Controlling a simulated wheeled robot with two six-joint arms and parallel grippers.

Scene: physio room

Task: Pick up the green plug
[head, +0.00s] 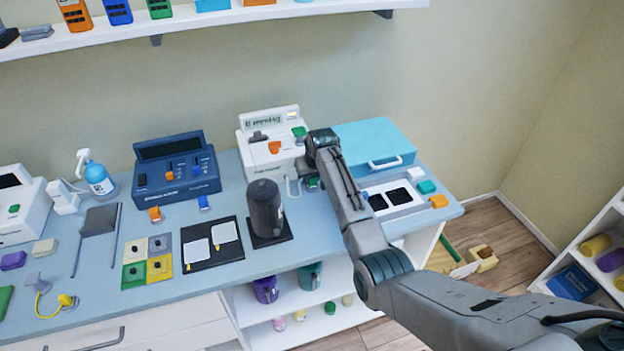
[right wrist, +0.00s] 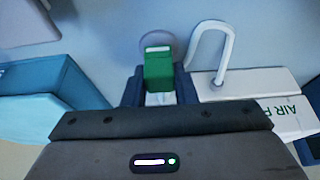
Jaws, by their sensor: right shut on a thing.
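The green plug (right wrist: 158,70) sits between the two dark fingers of my right gripper (right wrist: 160,88) in the right wrist view. The gripper is shut on it, and a pale part shows at its near end. I cannot tell whether the plug touches the counter. My left gripper is in neither view.
A white looped tube (right wrist: 212,48) stands close beside the plug. A light blue case (head: 375,145) and a white tray (head: 396,197) with black pads lie to the right. A dark cylinder (head: 265,208) stands to the left. An orange block (head: 438,201) lies near the counter's right end.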

